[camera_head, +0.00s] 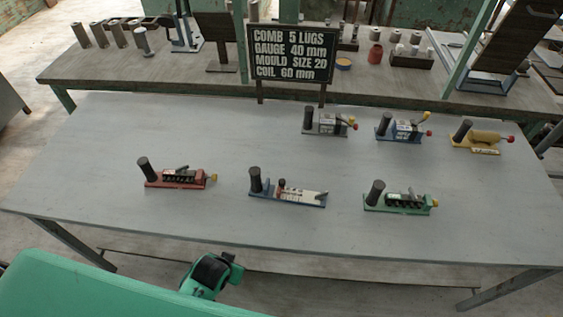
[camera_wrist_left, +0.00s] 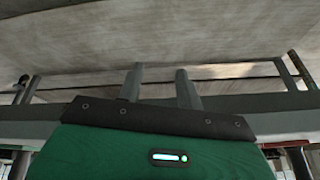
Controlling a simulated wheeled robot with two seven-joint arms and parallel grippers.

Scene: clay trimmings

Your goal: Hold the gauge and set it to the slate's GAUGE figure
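The slate (camera_head: 291,54) is a dark board on two posts at the back of the grey table. It reads COMB 5 LUGS, GAUGE 40 mm, MOULD SIZE 20, COIL 60 mm. A blue-based tool (camera_head: 287,190) with a black upright handle and a pale marked strip lies front middle; it looks like the gauge, but its setting is too small to read. My left gripper (camera_wrist_left: 160,75) shows two fingers apart with nothing between them in the left wrist view. My right gripper is not in view.
Other handled tools stand apart on the table: red (camera_head: 178,178), green (camera_head: 400,199), grey (camera_head: 327,123), blue (camera_head: 402,128) and yellow (camera_head: 481,136). A wooden bench (camera_head: 180,70) with cylinders and stands is behind. The table's left part (camera_head: 90,150) is clear.

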